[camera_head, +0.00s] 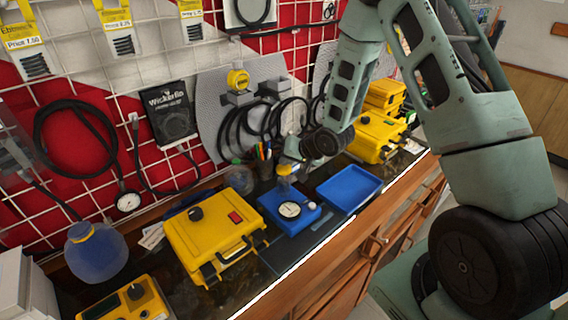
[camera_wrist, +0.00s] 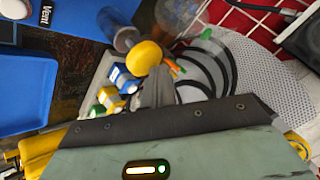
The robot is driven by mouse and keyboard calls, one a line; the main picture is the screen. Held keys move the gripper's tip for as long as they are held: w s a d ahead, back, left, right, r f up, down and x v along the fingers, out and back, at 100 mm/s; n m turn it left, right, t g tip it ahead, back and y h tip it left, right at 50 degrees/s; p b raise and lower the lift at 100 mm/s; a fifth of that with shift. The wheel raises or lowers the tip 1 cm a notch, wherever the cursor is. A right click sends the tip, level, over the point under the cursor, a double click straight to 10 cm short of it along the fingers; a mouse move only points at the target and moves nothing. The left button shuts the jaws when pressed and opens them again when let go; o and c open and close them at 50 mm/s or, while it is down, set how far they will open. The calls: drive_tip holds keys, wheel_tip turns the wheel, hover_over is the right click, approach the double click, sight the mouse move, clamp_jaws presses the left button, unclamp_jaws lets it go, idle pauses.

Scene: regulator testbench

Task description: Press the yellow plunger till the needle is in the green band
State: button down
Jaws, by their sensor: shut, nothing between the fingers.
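The blue regulator box (camera_head: 272,207) stands on the bench with a white round gauge (camera_head: 289,210) on top. The gauge's needle and any green band are too small to read. The yellow plunger (camera_head: 284,169) stands at the back of the box, just below my gripper (camera_head: 289,158). In the wrist view, its round yellow knob (camera_wrist: 143,57) sits at the tips of my shut gripper (camera_wrist: 156,80), above a grey cylinder (camera_wrist: 121,36). I cannot tell whether the fingertips touch the knob.
A yellow case (camera_head: 205,236) stands left of the box, and an empty blue tray (camera_head: 349,188) stands right of it. More yellow cases (camera_head: 378,132) lie farther right. Black hoses (camera_head: 250,130) hang on the grid wall behind. Small blue-and-white boxes (camera_wrist: 122,78) lie near the fingers.

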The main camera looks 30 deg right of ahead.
sight(287, 168)
drive_tip(key=shift+f+b, duration=0.5)
drive_tip(key=shift+f, duration=0.25)
idle(0.3)
drive_tip(key=shift+r, duration=0.15)
idle(0.3)
drive_tip(key=shift+r+p, duration=1.6)
drive_tip(key=shift+r, duration=0.3)
drive_tip(key=shift+r, duration=0.1)
wheel_tip(287, 168, up, 5)
drive_tip(key=p, duration=0.4)
